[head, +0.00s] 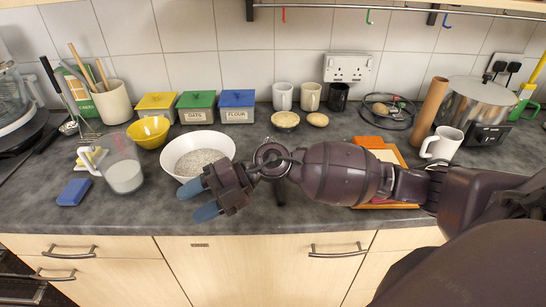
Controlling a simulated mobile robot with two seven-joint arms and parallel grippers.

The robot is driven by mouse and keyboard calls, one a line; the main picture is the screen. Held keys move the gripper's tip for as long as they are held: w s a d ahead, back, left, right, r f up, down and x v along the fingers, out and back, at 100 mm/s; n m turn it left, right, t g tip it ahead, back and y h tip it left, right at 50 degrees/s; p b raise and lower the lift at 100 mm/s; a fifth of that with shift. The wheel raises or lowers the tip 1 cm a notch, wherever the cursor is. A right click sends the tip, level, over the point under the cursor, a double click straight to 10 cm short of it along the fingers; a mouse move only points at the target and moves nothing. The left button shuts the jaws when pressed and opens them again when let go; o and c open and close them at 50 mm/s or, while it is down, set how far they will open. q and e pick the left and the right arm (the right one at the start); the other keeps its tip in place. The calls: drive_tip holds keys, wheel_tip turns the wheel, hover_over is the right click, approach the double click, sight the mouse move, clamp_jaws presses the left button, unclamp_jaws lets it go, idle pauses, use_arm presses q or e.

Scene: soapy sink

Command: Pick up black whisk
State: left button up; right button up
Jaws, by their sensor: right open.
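A whisk with a long black handle (50,76) leans at the left back of the counter, its thin wire end low near the glass jug. The wires are small and hard to make out. My right gripper (197,200) reaches in from the right, with its two blue fingertips apart and empty. It is over the front of the counter, by the white bowl, well to the right of the whisk and apart from it. My left gripper is not in view.
A cream utensil pot (114,104) is beside the whisk.

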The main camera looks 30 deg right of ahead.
drive_tip(key=w+d+f+n+g+h, duration=0.2)
drive_tip(key=w+d+f+h, duration=0.1)
drive_tip(key=d+h, duration=0.45)
wheel_tip(320, 180, up, 2)
drive_tip(key=m+h, duration=0.2)
drive_tip(key=h, duration=0.5)
hover_over(278, 186)
drive_tip(key=w+d, duration=0.1)
drive_tip(key=w, duration=0.1)
wheel_tip(278, 186, down, 11)
drive_tip(key=shift+d+r, duration=0.15)
drive_tip(key=shift+r, duration=0.05)
drive_tip(key=shift+w+r, duration=0.1)
clamp_jaws()
